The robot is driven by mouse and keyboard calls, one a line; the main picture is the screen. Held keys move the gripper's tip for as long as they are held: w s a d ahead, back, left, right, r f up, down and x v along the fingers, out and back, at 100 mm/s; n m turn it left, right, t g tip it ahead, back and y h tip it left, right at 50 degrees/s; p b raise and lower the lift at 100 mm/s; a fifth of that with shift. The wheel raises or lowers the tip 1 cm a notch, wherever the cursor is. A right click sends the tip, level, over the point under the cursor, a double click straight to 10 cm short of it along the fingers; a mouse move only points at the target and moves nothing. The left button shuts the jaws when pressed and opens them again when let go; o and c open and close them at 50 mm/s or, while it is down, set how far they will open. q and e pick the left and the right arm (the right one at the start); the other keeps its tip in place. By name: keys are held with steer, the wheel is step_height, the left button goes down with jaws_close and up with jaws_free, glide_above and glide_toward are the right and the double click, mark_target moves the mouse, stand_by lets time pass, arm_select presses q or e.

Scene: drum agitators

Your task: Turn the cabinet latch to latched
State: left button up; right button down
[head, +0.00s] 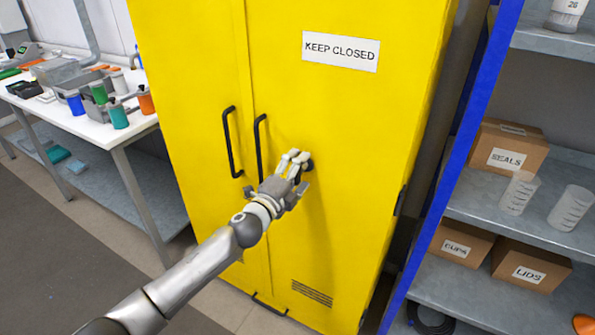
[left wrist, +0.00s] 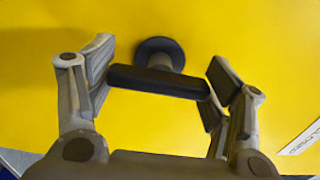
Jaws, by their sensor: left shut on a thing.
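The yellow cabinet (head: 345,120) stands in front of me with its doors shut. Its black latch (head: 308,166) is on the right door, right of the door handles, and is mostly hidden by my gripper in the head view. In the left wrist view the latch (left wrist: 158,82) is a black bar on a round base, lying nearly level across the picture. My left gripper (head: 297,160) is shut on the latch, with one finger at each end of the bar. My right gripper is not in view.
Two black door handles (head: 229,142) stick out left of my gripper. A white table (head: 90,122) with bottles and tools stands at the left. A blue-framed shelf (head: 470,135) with boxes and clear beakers stands close at the right.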

arm_select(q)
steer(key=shift+f, duration=0.1)
steer(key=o, duration=1)
steer(key=v, duration=1.2)
steer(key=shift+a, duration=0.1)
